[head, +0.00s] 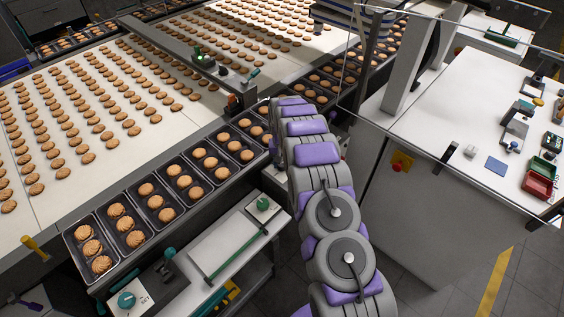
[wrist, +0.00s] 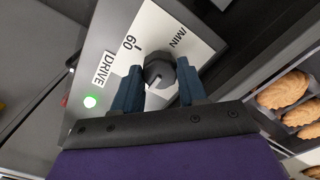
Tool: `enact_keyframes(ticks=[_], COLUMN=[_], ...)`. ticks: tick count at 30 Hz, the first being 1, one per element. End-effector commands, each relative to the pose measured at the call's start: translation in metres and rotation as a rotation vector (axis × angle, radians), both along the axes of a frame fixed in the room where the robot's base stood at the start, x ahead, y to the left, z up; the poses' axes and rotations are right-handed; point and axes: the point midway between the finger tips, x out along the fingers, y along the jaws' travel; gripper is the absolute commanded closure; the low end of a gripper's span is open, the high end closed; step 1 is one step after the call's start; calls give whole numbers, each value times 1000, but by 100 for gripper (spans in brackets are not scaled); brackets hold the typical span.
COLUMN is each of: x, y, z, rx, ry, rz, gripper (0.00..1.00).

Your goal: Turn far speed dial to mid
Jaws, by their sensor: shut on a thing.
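In the wrist view, a dark grey dial knob (wrist: 159,70) with a pale pointer line sits on a light panel (wrist: 190,22). The panel is marked "60", "/MIN" and "DRIVE". My gripper (wrist: 160,76) has its two blue fingers on either side of the knob, shut on it. The pale line shows on the lower part of the knob, between the fingers. Most of the scale is hidden by the fingers and the knob. In the head view my arm reaches away from me, and the gripped dial and my fingertips are not clearly seen.
A green lamp (wrist: 90,102) glows beside "DRIVE". Trays of biscuits (head: 163,207) line the conveyor (head: 30,225) left of my arm. Closer dials, a green one (head: 263,203) and a teal one (head: 126,299), sit near the side shelf (head: 222,245). A white cabinet (head: 410,220) stands to the right.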

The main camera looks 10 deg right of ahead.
Motion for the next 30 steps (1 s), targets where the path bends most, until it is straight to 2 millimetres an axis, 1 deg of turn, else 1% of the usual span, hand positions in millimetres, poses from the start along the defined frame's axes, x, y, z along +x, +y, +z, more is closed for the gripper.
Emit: enact_keyframes(ticks=[3,4,9,12,19,22,26,30], x=[2,2,1,0,0,0,1,1], y=[1,1,0,0,0,0,0,0], z=[1,1,1,1,1,7,26,55], rx=[0,1,0,1,1,1,0,0], ry=[-6,-6,-4,-3,-2,-3,-5,-5], rz=[1,1,1,1,1,1,1,1], gripper=[89,57,41,33,33,33,33,33])
